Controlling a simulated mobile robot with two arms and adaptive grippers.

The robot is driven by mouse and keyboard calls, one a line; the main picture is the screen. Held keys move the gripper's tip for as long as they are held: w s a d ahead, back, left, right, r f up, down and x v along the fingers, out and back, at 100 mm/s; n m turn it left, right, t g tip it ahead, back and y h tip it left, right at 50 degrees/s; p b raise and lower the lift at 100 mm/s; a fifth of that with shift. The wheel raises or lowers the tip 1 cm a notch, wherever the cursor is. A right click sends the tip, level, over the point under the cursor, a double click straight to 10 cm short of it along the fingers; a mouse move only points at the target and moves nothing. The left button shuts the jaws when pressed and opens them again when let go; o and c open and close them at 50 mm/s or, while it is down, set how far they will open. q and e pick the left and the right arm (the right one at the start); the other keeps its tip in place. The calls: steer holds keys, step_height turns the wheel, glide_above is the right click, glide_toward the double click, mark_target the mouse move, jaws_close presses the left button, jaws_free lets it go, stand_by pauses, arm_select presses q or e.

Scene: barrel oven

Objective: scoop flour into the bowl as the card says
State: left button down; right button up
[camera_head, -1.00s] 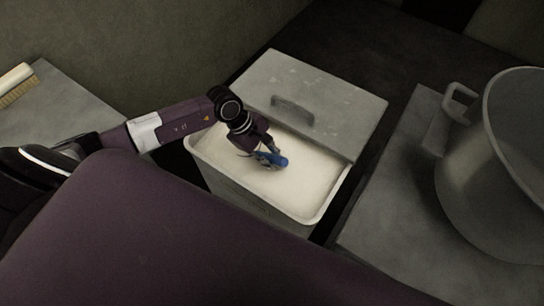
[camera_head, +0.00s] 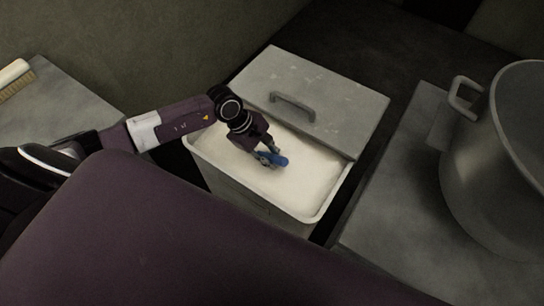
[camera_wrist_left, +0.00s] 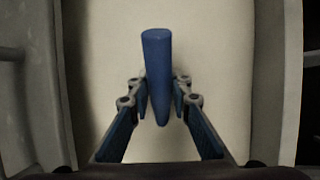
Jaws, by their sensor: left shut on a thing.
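My left gripper (camera_head: 267,154) is over the open part of the flour bin (camera_head: 318,212), shut on a blue handle (camera_head: 280,161). In the left wrist view, the handle (camera_wrist_left: 157,70) sits between the two fingertips (camera_wrist_left: 160,98) of my left gripper. Only the blue handle shows; whatever is at its lower end is hidden, so I cannot tell whether it is in the flour. Pale flour (camera_head: 300,185) fills the bin, with a smooth surface. A large metal bowl (camera_head: 475,190) stands at the right. No card shows. My right gripper is not in view.
A grey lid (camera_head: 335,95) with a handle (camera_head: 292,107) covers the bin's back part. The bowl stands on a grey surface (camera_head: 385,225) right of the bin. A brush (camera_head: 15,78) lies on a grey top (camera_head: 75,105) at the left.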

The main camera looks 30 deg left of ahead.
arm_select(q)
steer(key=shift+r, duration=0.15)
stand_by(0.3)
step_height(320, 180, up, 5)
steer(key=p, duration=0.3)
steer(key=shift+r+p, duration=0.15)
steer(key=shift+p, duration=0.15)
step_height(320, 180, up, 16)
steer(key=p, duration=0.8)
steer(key=shift+p, duration=0.35)
steer(key=shift+r, duration=0.1)
